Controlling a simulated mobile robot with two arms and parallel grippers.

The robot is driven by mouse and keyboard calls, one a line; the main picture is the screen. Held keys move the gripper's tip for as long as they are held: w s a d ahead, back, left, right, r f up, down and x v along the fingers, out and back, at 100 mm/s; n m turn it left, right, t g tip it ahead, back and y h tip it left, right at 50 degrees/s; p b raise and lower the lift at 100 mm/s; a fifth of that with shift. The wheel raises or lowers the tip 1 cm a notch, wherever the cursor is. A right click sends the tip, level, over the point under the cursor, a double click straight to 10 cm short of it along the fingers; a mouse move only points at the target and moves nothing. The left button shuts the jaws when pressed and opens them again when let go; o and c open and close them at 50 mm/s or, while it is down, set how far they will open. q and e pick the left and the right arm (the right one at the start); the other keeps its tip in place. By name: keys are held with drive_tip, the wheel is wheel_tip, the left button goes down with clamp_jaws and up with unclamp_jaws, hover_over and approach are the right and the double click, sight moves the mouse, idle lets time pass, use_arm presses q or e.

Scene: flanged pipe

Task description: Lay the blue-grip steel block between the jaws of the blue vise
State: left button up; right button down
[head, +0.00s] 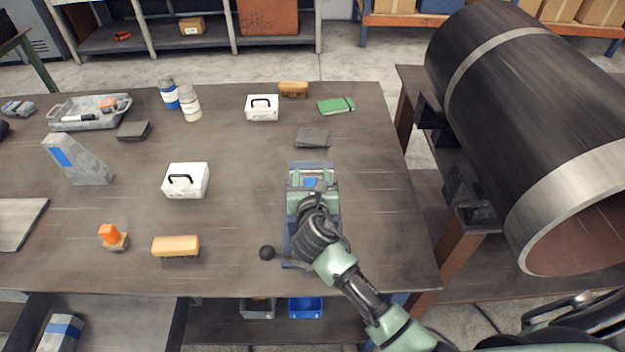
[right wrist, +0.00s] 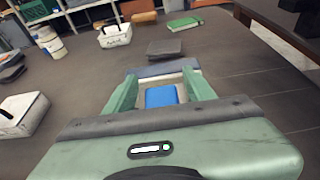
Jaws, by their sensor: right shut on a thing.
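The blue vise (head: 291,244) is fixed near the right front of the table, with its handle sticking out to the left. My right gripper (head: 312,180) is over the vise and shut on the blue-grip steel block (head: 310,184). In the right wrist view the block's blue patch (right wrist: 161,96) shows between the two green fingers. A grey-blue part of the vise (right wrist: 155,70) shows just beyond the fingertips. The gripper and arm hide much of the vise, so I cannot tell how deep the block sits between the jaws. My left gripper is not in view.
A grey wedge with a blue patch (head: 78,163), white cases (head: 186,181), a wooden-coloured brush (head: 176,246) and an orange-handled tool (head: 112,237) stand to the left. A dark pad (head: 312,137) lies behind the vise. A large flanged pipe (head: 520,110) is at the right.

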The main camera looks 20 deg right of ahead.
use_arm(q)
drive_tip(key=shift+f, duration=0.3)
use_arm(e)
drive_tip(key=shift+g, duration=0.5)
drive_tip(key=f, duration=0.1)
drive_tip(key=s+f, duration=0.1)
drive_tip(key=f, duration=0.2)
drive_tip(key=shift+s+f, duration=0.25)
drive_tip(key=shift+f, duration=0.1)
drive_tip(key=shift+c, duration=2.2)
unclamp_jaws()
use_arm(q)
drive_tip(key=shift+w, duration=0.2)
use_arm(e)
drive_tip(key=shift+f, duration=0.1)
drive_tip(key=shift+s, duration=0.1)
drive_tip(key=shift+s+a+r, duration=0.25)
drive_tip(key=shift+r, duration=0.05)
drive_tip(key=shift+t, duration=0.5)
drive_tip(key=s+r, duration=0.1)
drive_tip(key=r, duration=0.1)
drive_tip(key=s+a+r, duration=0.1)
drive_tip(key=s+r, duration=0.3)
drive_tip(key=shift+s+a+b, duration=0.1)
drive_tip(key=shift+a+b, duration=0.2)
drive_tip(key=shift+b, duration=0.1)
drive_tip(key=shift+r, duration=0.15)
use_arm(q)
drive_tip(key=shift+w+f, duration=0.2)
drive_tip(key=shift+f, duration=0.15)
